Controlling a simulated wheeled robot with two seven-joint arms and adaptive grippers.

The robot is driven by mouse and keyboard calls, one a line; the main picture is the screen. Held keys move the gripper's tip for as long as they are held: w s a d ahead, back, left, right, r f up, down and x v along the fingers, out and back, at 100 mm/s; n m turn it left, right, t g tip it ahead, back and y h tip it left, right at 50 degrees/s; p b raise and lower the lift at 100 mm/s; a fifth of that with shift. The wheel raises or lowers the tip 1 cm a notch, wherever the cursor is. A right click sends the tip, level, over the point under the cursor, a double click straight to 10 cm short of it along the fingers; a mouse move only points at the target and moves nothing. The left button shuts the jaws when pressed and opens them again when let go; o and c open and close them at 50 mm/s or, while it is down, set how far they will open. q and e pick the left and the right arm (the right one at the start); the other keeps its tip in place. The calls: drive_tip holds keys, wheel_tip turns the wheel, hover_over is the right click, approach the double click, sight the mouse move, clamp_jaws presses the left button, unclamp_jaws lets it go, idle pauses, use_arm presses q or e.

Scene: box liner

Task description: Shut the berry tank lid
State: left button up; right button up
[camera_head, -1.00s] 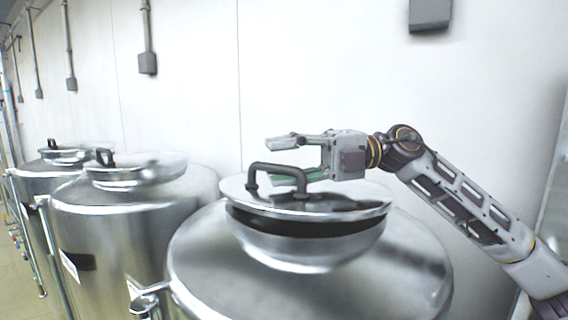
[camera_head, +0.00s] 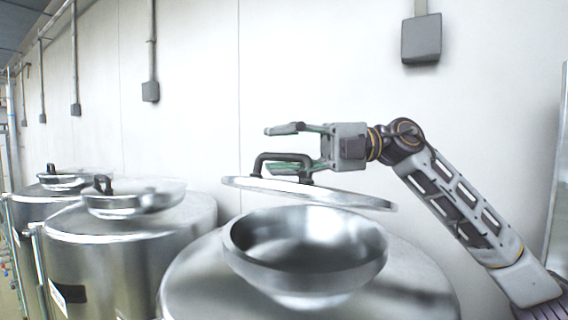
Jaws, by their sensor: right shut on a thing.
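The berry tank (camera_head: 200,285) is the large steel tank in front, and its round neck (camera_head: 300,262) is open with the inside showing. Its flat steel lid (camera_head: 345,196) hangs above the neck, apart from it and tilted, its right side lower. The lid carries a dark handle (camera_head: 262,158). My right gripper (camera_head: 280,149) comes in from the right at the handle and is shut on it; the exact contact is partly hidden. My left gripper is not in view.
Two more steel tanks stand to the left, a nearer one (camera_head: 130,250) and a farther one (camera_head: 30,212), both with lids on. A white wall (camera_head: 330,60) runs close behind the tanks. A grey box (camera_head: 421,38) hangs on the wall at upper right.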

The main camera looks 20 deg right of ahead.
drive_tip(key=shift+r, duration=1.35)
drive_tip(key=shift+s+a, duration=0.1)
drive_tip(key=shift+s, duration=0.05)
drive_tip(key=shift+d, duration=0.25)
drive_tip(key=shift+s+d+b, duration=0.1)
drive_tip(key=shift+d+b, duration=0.2)
drive_tip(key=shift+d, duration=0.05)
drive_tip(key=shift+d+f, duration=0.15)
drive_tip(key=shift+d, duration=0.4)
drive_tip(key=shift+d+f, duration=0.15)
drive_tip(key=shift+d, duration=0.35)
drive_tip(key=shift+s+d+f+b, duration=0.2)
drive_tip(key=shift+d+b, duration=0.15)
drive_tip(key=shift+d, duration=0.6)
drive_tip(key=shift+s+d+f+b, duration=0.15)
drive_tip(key=shift+d+b, duration=0.2)
drive_tip(key=shift+d, duration=0.6)
drive_tip(key=shift+s+d+f+b, duration=0.1)
drive_tip(key=shift+d+f+b, duration=0.2)
drive_tip(key=shift+d, duration=0.65)
drive_tip(key=shift+s+d+f+b, duration=0.15)
drive_tip(key=shift+d+b, duration=0.1)
drive_tip(key=shift+d, duration=0.75)
drive_tip(key=shift+s+d+f+b, duration=0.1)
drive_tip(key=shift+d+b, duration=0.1)
drive_tip(key=shift+d, duration=0.85)
drive_tip(key=shift+s+d+f+b, duration=0.15)
drive_tip(key=shift+d+b, duration=0.1)
drive_tip(key=shift+d, duration=0.95)
